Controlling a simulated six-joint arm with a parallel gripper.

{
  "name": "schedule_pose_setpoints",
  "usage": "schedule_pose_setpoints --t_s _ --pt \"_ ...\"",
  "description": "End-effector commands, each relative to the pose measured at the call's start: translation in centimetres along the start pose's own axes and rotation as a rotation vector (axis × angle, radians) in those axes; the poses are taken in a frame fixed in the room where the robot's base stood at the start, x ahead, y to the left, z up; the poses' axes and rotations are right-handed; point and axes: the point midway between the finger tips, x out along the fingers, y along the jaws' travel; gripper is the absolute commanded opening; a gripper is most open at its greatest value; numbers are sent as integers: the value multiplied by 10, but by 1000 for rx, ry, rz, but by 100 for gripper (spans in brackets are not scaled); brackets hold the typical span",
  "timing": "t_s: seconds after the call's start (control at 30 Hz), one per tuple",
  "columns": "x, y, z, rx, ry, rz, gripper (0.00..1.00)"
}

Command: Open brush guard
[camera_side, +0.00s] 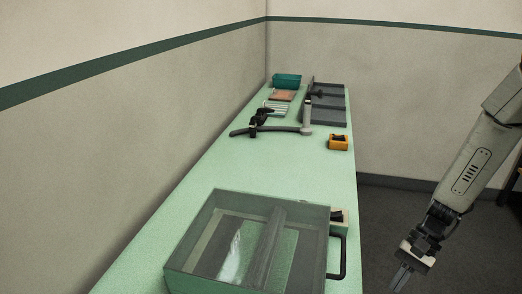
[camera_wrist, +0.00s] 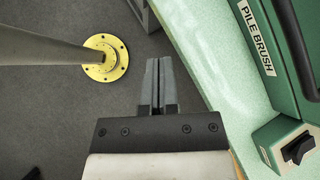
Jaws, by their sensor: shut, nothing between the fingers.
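The brush guard is a clear cover in a grey-green frame (camera_side: 187,240), lying flat and closed over a box at the front of the bench in the side view. A dark roller shows through it. Its black handle (camera_side: 342,262) sticks out on the right side. In the wrist view the green housing (camera_wrist: 262,85) carries a PILE BRUSH label (camera_wrist: 255,38), with part of the dark handle (camera_wrist: 297,45) at the right edge. My gripper (camera_side: 400,280) is off the bench, right of the handle and apart from it. In the wrist view its fingers (camera_wrist: 157,82) are together and empty, over the floor.
A switch box with a black knob (camera_wrist: 298,148) sits beside the housing; it also shows in the side view (camera_side: 338,217). Farther back are an orange block (camera_side: 338,142), a long grey tool (camera_side: 285,129), grey trays (camera_side: 328,103) and a teal bin (camera_side: 287,80). Mid-bench is clear.

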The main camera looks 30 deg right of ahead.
Motion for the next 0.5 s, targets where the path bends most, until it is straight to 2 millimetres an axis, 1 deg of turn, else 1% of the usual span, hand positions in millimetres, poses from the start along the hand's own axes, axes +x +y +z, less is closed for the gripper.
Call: schedule_pose_setpoints --t_s 0.03,0.1,0.27,0.4,0.5 --pt "2 -2 -2 82 -48 -56 0" --pt "2 -8 -4 185 -111 -139 0" --pt "-3 -24 -16 409 -241 -349 0" --pt "-13 -36 -36 582 -334 -544 0" --pt "-21 -41 -50 675 -379 -664 0"
